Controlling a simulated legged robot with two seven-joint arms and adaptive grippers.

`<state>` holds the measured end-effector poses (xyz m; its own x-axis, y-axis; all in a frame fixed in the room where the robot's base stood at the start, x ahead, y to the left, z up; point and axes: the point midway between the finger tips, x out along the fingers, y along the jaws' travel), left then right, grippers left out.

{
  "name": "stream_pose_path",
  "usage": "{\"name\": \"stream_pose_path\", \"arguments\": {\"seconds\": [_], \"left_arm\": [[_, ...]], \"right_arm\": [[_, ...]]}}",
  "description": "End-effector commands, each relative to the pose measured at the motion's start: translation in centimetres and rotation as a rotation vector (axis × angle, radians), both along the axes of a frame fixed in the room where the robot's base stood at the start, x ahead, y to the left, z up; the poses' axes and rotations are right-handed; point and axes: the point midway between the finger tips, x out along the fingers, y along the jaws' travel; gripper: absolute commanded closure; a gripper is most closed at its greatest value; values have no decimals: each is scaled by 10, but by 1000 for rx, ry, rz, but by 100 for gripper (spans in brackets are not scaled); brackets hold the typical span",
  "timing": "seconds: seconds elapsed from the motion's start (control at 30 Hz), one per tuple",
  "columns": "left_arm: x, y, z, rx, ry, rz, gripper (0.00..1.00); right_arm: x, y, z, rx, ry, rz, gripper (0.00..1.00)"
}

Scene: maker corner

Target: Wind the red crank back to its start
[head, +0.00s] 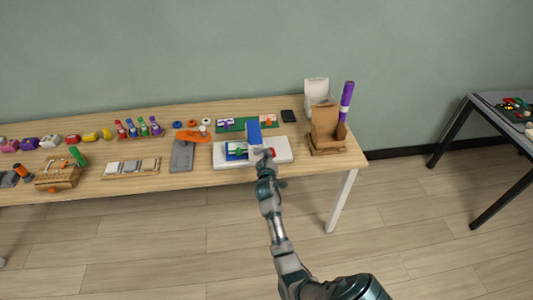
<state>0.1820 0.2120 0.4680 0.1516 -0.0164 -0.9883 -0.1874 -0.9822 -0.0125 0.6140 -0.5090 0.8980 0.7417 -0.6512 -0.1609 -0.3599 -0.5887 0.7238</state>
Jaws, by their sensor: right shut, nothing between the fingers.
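The red crank (272,152) shows as a small red piece just right of my right gripper, on a white base (283,145) with blue parts. A blue upright block (253,132) stands at the middle of this base, and a small green piece (239,153) lies to its left. My right gripper (262,153) is shut and empty at the front of the base, close to the red piece. The gripper hides part of the crank, and I cannot tell whether they touch. My left gripper is not in view.
The wooden table (215,115) carries a grey slab (181,156) and an orange piece (192,137) left of the base. A brown box (325,125) with a purple tube (346,100) stands to the right. A black flat item (288,115) lies behind. Open floor lies in front.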

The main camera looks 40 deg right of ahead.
Motion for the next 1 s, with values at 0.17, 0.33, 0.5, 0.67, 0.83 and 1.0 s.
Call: {"name": "stream_pose_path", "arguments": {"seconds": [0.17, 0.33, 0.5, 0.67, 0.83, 1.0], "left_arm": [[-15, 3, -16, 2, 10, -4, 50], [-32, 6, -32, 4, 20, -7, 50], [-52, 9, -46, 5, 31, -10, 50], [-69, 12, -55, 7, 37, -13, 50], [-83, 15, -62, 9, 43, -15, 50], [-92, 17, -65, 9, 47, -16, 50]], "right_arm": [[-3, -5, -4, 143, -87, -2, 100], [-5, -8, -12, 281, -171, -2, 100], [-7, -10, -21, 418, -255, -2, 100], [-7, -11, -29, 543, -331, -3, 100], [-7, -12, -38, 659, -402, -4, 100], [-7, -11, -44, 748, -456, -3, 100]]}}
